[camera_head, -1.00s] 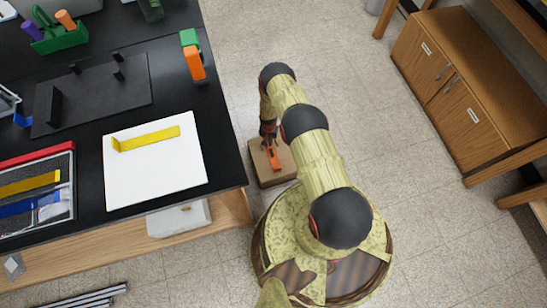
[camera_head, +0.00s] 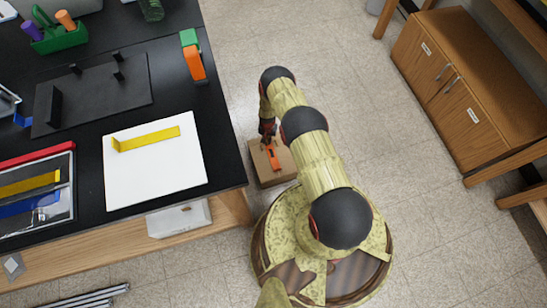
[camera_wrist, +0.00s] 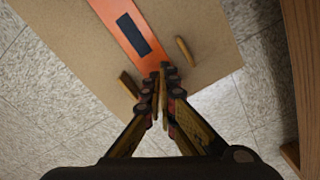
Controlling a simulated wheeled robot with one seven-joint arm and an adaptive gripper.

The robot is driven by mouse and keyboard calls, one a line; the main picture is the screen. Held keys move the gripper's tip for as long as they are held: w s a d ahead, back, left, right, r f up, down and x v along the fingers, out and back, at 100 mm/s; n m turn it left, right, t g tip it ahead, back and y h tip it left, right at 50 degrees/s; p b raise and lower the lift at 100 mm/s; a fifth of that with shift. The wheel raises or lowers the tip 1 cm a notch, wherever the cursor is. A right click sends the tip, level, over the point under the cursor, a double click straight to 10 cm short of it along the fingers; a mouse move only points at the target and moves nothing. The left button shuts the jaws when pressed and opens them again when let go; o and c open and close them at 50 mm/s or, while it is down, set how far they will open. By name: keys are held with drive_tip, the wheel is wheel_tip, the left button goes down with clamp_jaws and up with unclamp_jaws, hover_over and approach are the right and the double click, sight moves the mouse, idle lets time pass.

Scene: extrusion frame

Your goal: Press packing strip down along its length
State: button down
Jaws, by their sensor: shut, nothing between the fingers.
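An orange strip (camera_head: 275,160) with a dark rectangular patch lies on top of a brown cardboard box (camera_head: 262,180) on the floor; it looks like the packing strip. In the wrist view the orange strip (camera_wrist: 122,28) runs from the top edge toward my fingertips, over the cardboard (camera_wrist: 60,45). My gripper (camera_wrist: 162,70) is shut and empty, with its tips at the near end of the strip. I cannot tell whether they touch it. In the head view my gripper (camera_head: 268,138) is over the box's upper part and partly hides it.
A black table (camera_head: 222,150) stands left of the box, close to it. It holds a white board (camera_head: 155,185) with a yellow strip (camera_head: 150,139) and an orange-and-green item (camera_head: 194,62). A wooden cabinet (camera_head: 465,80) stands at the right.

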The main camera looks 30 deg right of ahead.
drive_tip(key=shift+s+f, duration=0.1)
drive_tip(key=shift+f, duration=0.65)
idle(0.8)
drive_tip(key=shift+r+p, duration=0.5)
drive_tip(key=shift+r, duration=0.55)
drive_tip(key=p, duration=0.4)
approach(275, 163)
drive_tip(key=shift+w+f, duration=0.2)
drive_tip(key=shift+f, duration=2.55)
drive_tip(key=shift+s+f+b, duration=0.1)
drive_tip(key=shift+f+b, duration=0.9)
drive_tip(key=shift+b, duration=0.2)
drive_tip(key=shift+r, duration=0.1)
